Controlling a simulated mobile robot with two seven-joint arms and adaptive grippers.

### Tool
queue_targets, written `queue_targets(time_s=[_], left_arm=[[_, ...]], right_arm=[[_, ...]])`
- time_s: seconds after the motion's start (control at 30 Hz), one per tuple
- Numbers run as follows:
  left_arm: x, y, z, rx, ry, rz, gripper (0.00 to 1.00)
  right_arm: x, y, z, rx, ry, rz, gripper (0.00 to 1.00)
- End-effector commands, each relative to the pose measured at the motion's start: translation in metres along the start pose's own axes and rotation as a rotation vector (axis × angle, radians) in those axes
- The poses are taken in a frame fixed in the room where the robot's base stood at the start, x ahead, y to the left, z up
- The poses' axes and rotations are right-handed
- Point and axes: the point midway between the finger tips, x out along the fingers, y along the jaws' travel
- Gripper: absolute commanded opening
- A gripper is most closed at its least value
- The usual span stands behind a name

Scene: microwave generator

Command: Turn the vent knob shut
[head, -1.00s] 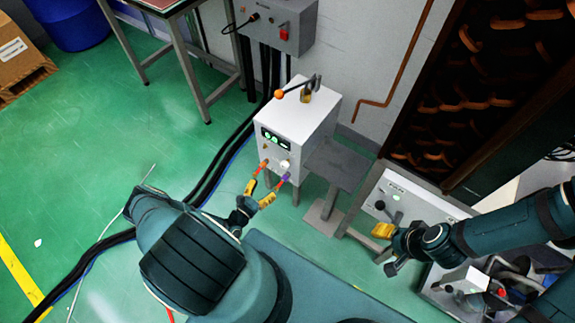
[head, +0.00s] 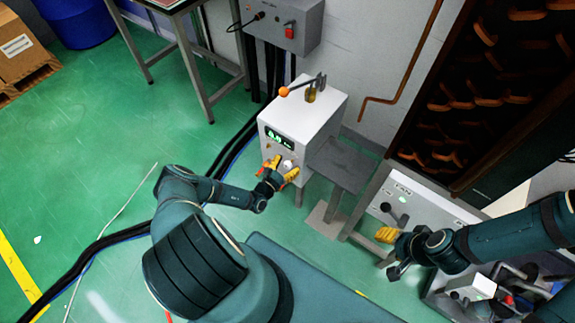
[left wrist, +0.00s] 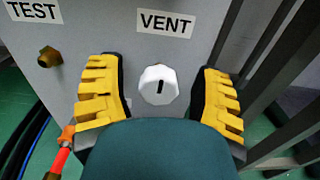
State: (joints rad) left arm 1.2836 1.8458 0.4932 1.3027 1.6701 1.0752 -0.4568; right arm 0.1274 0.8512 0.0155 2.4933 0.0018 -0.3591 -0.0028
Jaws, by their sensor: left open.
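The vent knob (left wrist: 158,85) is a white, faceted knob with a dark, near-upright slot mark, below a VENT label (left wrist: 165,23). It is on the front of the white box (head: 302,110), where it also shows as a small white spot in the head view (head: 288,165). My left gripper (head: 281,168) is at this front face, open. In the left wrist view its yellow fingers stand one on each side of the knob, with a gap on both sides. My right gripper (head: 388,235) is far to the right, by the grey-white panel; its jaws are too small to judge.
A TEST label (left wrist: 33,10) and a brass fitting (left wrist: 49,54) are left of the knob. A lever with an orange ball (head: 284,91) tops the box. A grey stand (head: 343,165) is close on its right. Dark cables (head: 226,157) run along the floor left.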

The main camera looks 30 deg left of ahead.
Motion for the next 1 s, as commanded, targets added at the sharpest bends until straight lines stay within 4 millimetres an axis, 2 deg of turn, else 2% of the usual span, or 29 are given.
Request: queue_targets(time_s=[0.17, 0.27, 0.3, 0.37, 0.77, 1.0], left_arm=[[-0.0001, 0.0000, 0.0001, 0.000, 0.000, 0.000, 0.65], [-0.0003, 0.0001, 0.0001, 0.000, 0.000, 0.000, 0.36], [-0.0003, 0.0001, 0.0001, 0.000, 0.000, 0.000, 0.22], [-0.0004, 0.0001, 0.0000, 0.000, 0.000, 0.000, 0.01], [0.0000, -0.0002, 0.0005, 0.017, 0.000, 0.000, 0.00], [0.0003, -0.0007, 0.0017, 0.119, 0.000, 0.002, 0.00]], right_arm=[[-0.0002, -0.0001, -0.0001, 0.000, 0.000, 0.000, 0.55], [-0.0002, -0.0001, 0.0000, 0.000, 0.000, 0.000, 0.55], [-0.0002, -0.0001, 0.0000, 0.000, 0.000, 0.000, 0.55], [-0.0002, -0.0001, 0.0000, 0.000, 0.000, 0.000, 0.55], [-0.0018, -0.0007, 0.0001, 0.000, -0.001, 0.000, 0.55], [-0.0099, -0.0037, 0.0007, 0.001, -0.004, 0.000, 0.55]])
